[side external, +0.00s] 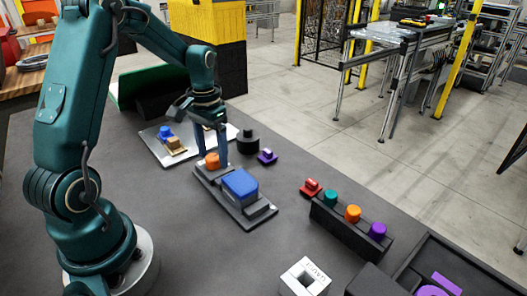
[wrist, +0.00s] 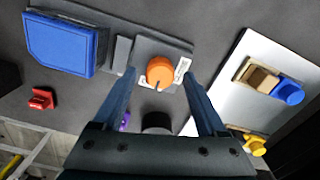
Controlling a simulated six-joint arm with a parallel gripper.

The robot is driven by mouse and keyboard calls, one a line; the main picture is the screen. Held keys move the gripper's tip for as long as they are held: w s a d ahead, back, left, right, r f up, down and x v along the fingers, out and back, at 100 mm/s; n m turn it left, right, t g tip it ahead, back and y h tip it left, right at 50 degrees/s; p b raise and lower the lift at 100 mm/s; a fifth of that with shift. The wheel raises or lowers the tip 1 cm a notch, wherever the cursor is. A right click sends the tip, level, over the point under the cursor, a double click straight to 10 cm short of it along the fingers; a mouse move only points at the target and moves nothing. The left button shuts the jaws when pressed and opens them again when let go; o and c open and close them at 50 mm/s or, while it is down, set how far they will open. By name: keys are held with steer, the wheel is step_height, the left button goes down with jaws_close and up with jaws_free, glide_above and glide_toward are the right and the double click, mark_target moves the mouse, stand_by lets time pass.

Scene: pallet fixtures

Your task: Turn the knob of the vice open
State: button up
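The vice (side external: 228,194) is a grey block on the dark table in the side external view, with a blue block (side external: 239,186) in its jaws. Its orange round knob (side external: 212,160) is at the far end. In the wrist view the knob (wrist: 159,71) has a dark pointer mark toward the bottom, between two small white labels (wrist: 182,69). My gripper (side external: 213,167) points down over the knob end. In the wrist view its two fingers (wrist: 159,76) stand apart on either side of the knob, with visible gaps. Whether the fingertips reach down to knob height is unclear.
A white plate (side external: 150,138) with blue and tan pieces lies behind the vice. A black cylinder (side external: 248,142) and purple piece (side external: 267,156) stand close by. A red piece (side external: 311,187) and a dark rack (side external: 348,232) with coloured pegs are to the right. Table left of the vice is clear.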

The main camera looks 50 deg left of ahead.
mark_target(213, 157)
steer(key=shift+r, duration=2.55)
steer(key=s+d+r+m+t, duration=0.3)
steer(key=d+r+t, duration=0.1)
steer(key=d+r, duration=0.55)
steer(key=s+d+f+t, duration=0.1)
steer(key=s+d+f, duration=0.2)
steer(key=s+d, duration=0.3)
steer(key=s, duration=0.2)
steer(key=shift+s+t, duration=0.3)
